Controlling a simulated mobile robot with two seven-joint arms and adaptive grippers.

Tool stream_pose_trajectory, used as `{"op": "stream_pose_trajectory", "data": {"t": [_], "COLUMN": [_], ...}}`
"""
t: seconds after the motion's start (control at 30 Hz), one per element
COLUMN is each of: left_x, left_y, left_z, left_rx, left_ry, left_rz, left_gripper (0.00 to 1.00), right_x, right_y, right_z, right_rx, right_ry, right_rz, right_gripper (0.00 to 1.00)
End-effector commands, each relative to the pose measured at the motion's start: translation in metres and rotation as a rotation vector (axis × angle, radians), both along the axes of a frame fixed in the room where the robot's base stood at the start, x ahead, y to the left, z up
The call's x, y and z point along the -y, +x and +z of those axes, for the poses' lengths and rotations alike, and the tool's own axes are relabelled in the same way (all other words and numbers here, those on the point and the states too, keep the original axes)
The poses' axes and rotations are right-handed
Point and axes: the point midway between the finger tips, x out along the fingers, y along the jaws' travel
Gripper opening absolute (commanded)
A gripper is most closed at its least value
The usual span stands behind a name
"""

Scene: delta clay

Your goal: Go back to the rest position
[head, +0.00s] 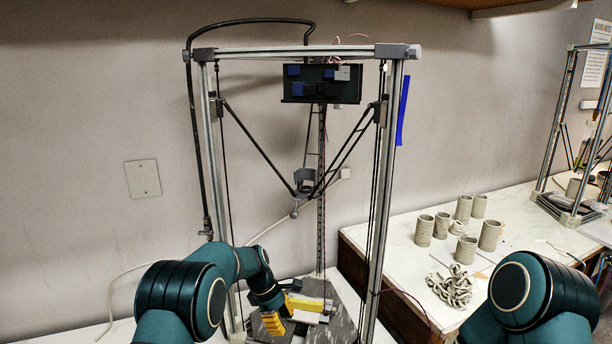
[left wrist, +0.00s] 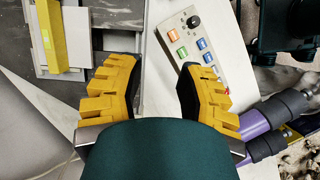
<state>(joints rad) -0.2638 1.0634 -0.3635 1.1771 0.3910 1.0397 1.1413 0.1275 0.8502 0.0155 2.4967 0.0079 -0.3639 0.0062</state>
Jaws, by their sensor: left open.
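My left gripper (head: 275,324) reaches down at the foot of the delta printer frame (head: 391,200). In the left wrist view the left gripper (left wrist: 158,85) has its two ridged yellow fingers spread wide, with nothing between them. A white control box (left wrist: 222,62) with coloured buttons and a dark knob lies beyond the fingertips.
A white-topped table (head: 400,262) at the right holds several clay cups (head: 424,231) and a heap of clay coils (head: 450,287). A second frame (head: 556,120) stands at the far right. The printer's uprights and slanted rods stand close to my left arm.

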Motion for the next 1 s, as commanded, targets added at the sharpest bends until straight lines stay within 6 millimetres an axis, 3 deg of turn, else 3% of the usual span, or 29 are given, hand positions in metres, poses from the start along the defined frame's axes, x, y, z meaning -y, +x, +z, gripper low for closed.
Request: {"op": "stream_pose_trajectory", "data": {"t": [0.27,0.4,0.53,0.67,0.8,1.0], "left_x": [-0.036,-0.05,-0.056,-0.054,-0.048,-0.04], "left_y": [-0.052,-0.1,-0.152,-0.207,-0.26,-0.304], "left_z": [-0.074,-0.112,-0.136,-0.147,-0.144,-0.133], "left_rx": [0.095,0.17,0.253,0.347,0.455,0.566], "left_ry": [0.038,0.062,0.077,0.081,0.08,0.077], "left_rz": [-0.162,-0.313,-0.482,-0.659,-0.835,-0.986], "left_gripper": [0.36,0.36,0.36,0.36,0.36,0.36], "right_x": [0.0,0.0,0.0,0.0,0.0,0.0], "right_y": [0.001,0.0,0.0,0.0,0.0,0.0], "right_z": [0.0,0.0,0.0,0.0,0.0,0.0], "right_rx": [0.001,0.0,0.001,0.001,0.0,0.001], "right_ry": [0.0,0.0,0.0,0.0,0.0,0.0], "right_rz": [0.0,0.0,0.0,0.0,0.0,0.0], "right_gripper": [0.47,0.47,0.47,0.47,0.47,0.47]}}
